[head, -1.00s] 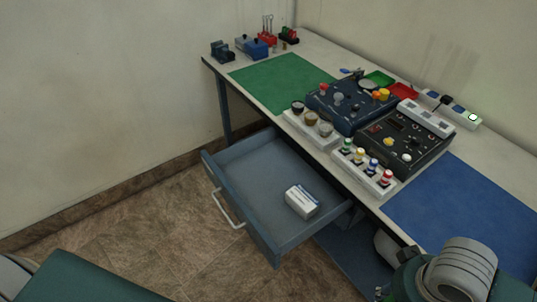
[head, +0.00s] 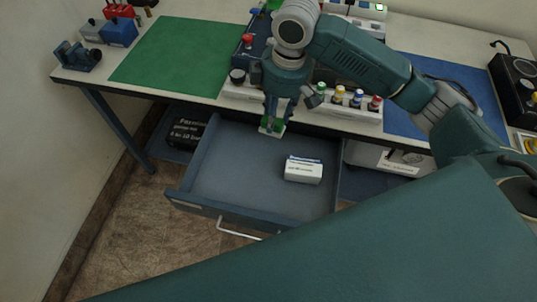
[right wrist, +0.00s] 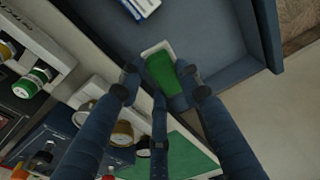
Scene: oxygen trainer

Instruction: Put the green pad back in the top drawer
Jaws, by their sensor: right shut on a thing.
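The green pad (head: 271,127) is small, with a pale white edge. My right gripper (head: 273,118) is shut on it and points down over the back part of the open top drawer (head: 235,180), close to the table's front edge. In the right wrist view the pad (right wrist: 162,72) shows between the fingers (right wrist: 160,90), with the drawer's blue-grey floor and wall beyond it. The pad seems to be above the drawer floor; its exact height I cannot tell. My left gripper is not in view.
A white and blue box (head: 303,172) lies in the drawer's right part; the drawer's left and middle floor is bare. A rack of small coloured-cap bottles (head: 345,107) stands on the table edge. A large green mat (head: 170,58) lies at the left.

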